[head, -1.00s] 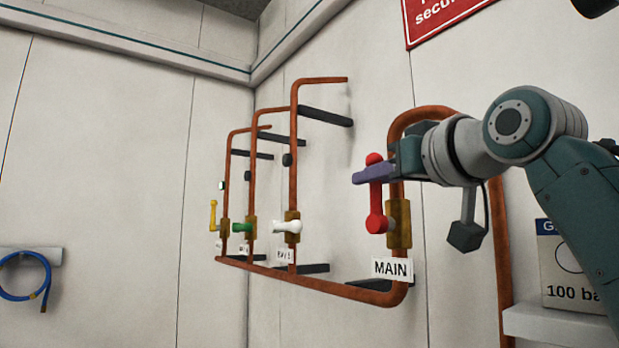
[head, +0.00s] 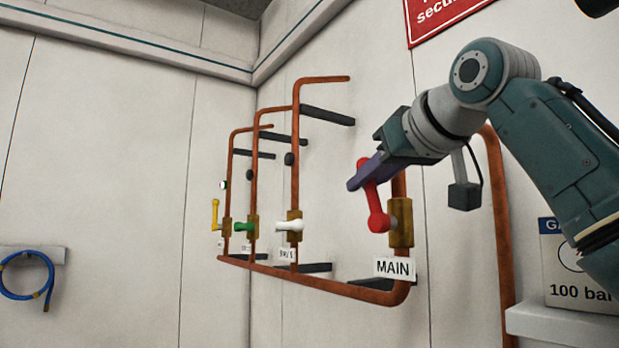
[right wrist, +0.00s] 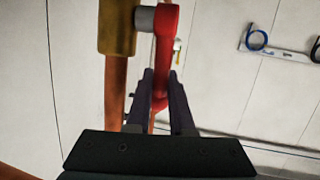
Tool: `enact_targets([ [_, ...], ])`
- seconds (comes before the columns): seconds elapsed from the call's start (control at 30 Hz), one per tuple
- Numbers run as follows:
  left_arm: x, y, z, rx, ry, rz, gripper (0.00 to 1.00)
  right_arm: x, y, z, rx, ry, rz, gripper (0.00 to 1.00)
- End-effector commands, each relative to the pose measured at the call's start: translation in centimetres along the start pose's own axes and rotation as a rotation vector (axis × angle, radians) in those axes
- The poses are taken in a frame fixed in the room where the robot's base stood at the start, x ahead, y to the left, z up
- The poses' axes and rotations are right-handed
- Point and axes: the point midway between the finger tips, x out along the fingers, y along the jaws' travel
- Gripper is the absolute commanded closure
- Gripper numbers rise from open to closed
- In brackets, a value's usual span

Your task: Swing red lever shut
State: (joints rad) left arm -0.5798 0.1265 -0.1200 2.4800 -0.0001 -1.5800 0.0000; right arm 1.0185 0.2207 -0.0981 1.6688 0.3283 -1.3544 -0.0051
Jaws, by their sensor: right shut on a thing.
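The red lever (head: 376,208) sits on the brass valve (head: 401,222) of the MAIN pipe in the head view. It stands nearly upright, its top tilted a little to the left. My right gripper (head: 360,178) is shut on the lever's upper part from the right. In the right wrist view, the red lever (right wrist: 163,60) runs down between the two fingers of my right gripper (right wrist: 162,95), beside the brass valve body (right wrist: 117,28). The knob end is partly hidden by the fingers. My left gripper is not in view.
A white MAIN label (head: 394,268) hangs below the valve. To the left are smaller valves with white (head: 289,225), green (head: 243,227) and yellow (head: 214,214) levers on copper pipes. A gauge box (head: 575,262) stands on a shelf at right. A blue hose (head: 25,275) hangs at far left.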

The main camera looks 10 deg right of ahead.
Motion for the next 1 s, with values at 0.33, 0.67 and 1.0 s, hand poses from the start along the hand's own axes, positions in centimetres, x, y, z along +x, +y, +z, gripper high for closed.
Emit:
enact_targets([
  [0.33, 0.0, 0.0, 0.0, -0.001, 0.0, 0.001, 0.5, 1.4, -0.3, 0.1, -0.044, -0.229, 0.0, 1.0],
  [0.67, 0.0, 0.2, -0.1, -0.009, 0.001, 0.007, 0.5, 2.0, -0.4, 0.4, -0.065, -0.33, 0.0, 1.0],
  [1.0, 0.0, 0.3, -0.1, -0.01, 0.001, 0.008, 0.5, 2.1, -0.4, 0.5, -0.067, -0.339, 0.0, 1.0],
])
